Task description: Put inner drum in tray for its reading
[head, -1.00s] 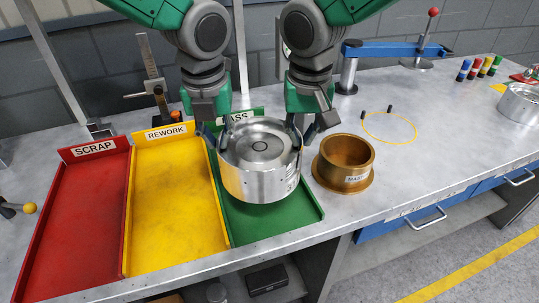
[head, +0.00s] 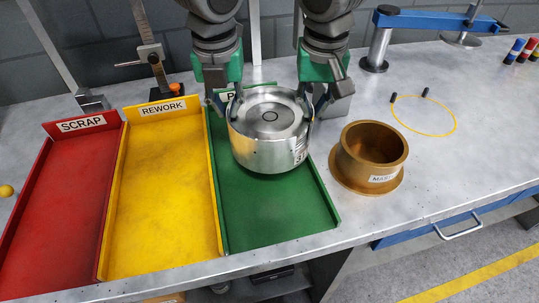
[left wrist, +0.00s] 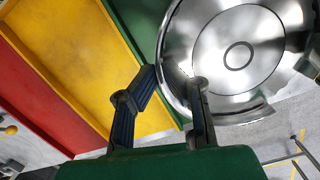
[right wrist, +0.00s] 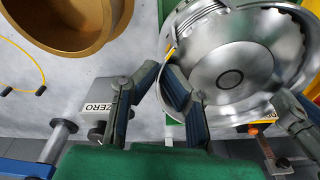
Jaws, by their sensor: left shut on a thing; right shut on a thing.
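The inner drum (head: 268,150), a shiny silver cylinder with a ring mark on its face, is upright over the back half of the green tray (head: 275,215). It partly hides the tray's PASS label. I cannot tell whether its base touches the tray floor. My left gripper (head: 226,104) is shut on the drum's left rim, and my right gripper (head: 314,106) is shut on its right rim. The drum also shows in the left wrist view (left wrist: 235,55) and the right wrist view (right wrist: 235,75). Printed marks on its side are partly cut off.
Left of the green tray stand the yellow REWORK tray (head: 165,200) and the red SCRAP tray (head: 65,215), both empty. A brass MASTER ring (head: 370,160) stands close on the right. A yellow circle (head: 425,115) and blue-armed stand (head: 430,20) lie beyond it.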

